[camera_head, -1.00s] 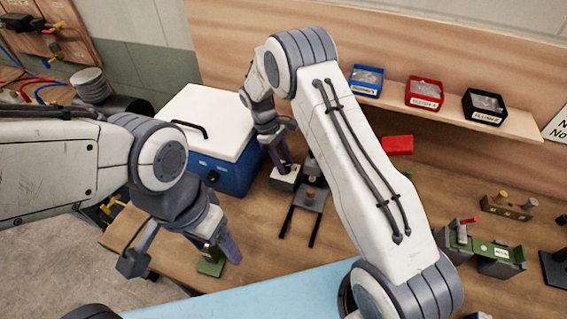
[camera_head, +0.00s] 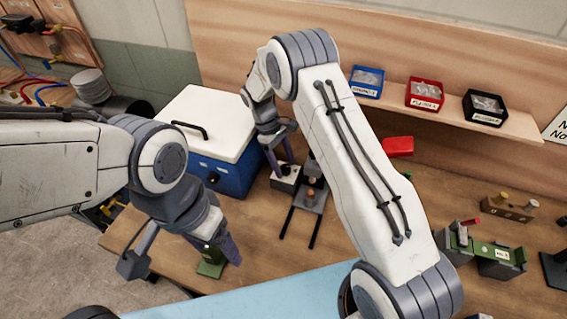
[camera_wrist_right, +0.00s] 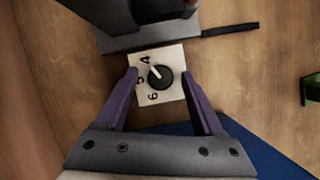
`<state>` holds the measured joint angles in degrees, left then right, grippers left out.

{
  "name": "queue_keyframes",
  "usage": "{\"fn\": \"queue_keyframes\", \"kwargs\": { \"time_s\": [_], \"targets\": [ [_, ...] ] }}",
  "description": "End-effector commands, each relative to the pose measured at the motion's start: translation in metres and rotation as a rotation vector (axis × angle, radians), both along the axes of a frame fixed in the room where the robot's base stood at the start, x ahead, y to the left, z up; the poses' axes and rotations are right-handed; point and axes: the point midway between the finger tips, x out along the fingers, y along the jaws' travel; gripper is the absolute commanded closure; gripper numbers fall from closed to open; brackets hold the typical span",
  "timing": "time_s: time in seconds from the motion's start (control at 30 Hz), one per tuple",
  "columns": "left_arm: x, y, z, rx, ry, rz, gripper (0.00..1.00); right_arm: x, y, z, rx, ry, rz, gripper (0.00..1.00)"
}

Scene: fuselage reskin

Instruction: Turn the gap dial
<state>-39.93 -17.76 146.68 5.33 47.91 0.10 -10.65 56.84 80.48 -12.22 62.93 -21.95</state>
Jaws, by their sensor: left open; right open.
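The gap dial (camera_wrist_right: 160,76) is a round black knob with a white pointer on a pale plate marked 4, 5 and 6. The pointer slants up and left, toward the 4. In the head view its small block (camera_head: 285,182) stands beside the blue cooler. My right gripper (camera_wrist_right: 159,78) is open, with one purple finger on each side of the knob; I cannot tell whether they touch it. It also shows above the block in the head view (camera_head: 279,158). My left gripper (camera_head: 230,250) hangs at the left over the bench's front, near a green block.
A blue cooler (camera_head: 225,170) with a white lid stands just left of the dial. A dark fixture with two rods (camera_head: 310,195) adjoins the dial block. Green fixtures (camera_head: 490,255) stand at right. Blue, red and black bins sit on the shelf (camera_head: 450,113).

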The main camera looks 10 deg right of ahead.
Motion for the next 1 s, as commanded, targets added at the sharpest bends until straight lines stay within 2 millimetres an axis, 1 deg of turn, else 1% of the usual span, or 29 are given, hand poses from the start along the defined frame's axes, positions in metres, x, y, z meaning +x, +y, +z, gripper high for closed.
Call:
{"fn": "queue_keyframes", "kwargs": {
  "time_s": [0.17,0.27,0.37,0.43,0.6,0.67,0.7,1.0],
  "targets": [
    [0.0,0.0,0.002,0.0,0.0,0.0,0.25,-0.001,0.001,0.001,-0.001,0.002,0.065,0.31],
    [0.0,0.0,0.007,0.0,0.0,0.0,0.25,-0.002,0.002,0.002,-0.001,0.003,0.201,0.31],
    [0.0,0.0,0.013,0.0,0.0,0.0,0.25,-0.004,0.003,0.003,-0.002,0.005,0.421,0.31],
    [0.0,0.0,0.016,0.0,0.0,0.0,0.25,-0.006,0.003,0.003,-0.001,0.006,0.598,0.31],
    [0.0,0.0,0.015,0.0,0.0,0.0,0.25,-0.008,0.003,0.0,0.0,0.005,0.987,0.31],
    [0.0,0.0,0.013,0.0,0.0,0.0,0.25,-0.008,0.004,0.001,-0.001,0.002,1.092,0.31],
    [0.0,0.0,0.01,0.0,0.0,0.0,0.25,-0.006,0.008,0.01,-0.003,-0.005,1.076,0.31],
    [0.0,0.0,-0.002,0.0,0.0,0.0,0.25,-0.01,0.031,0.066,-0.003,-0.005,1.067,0.31]
  ]
}}
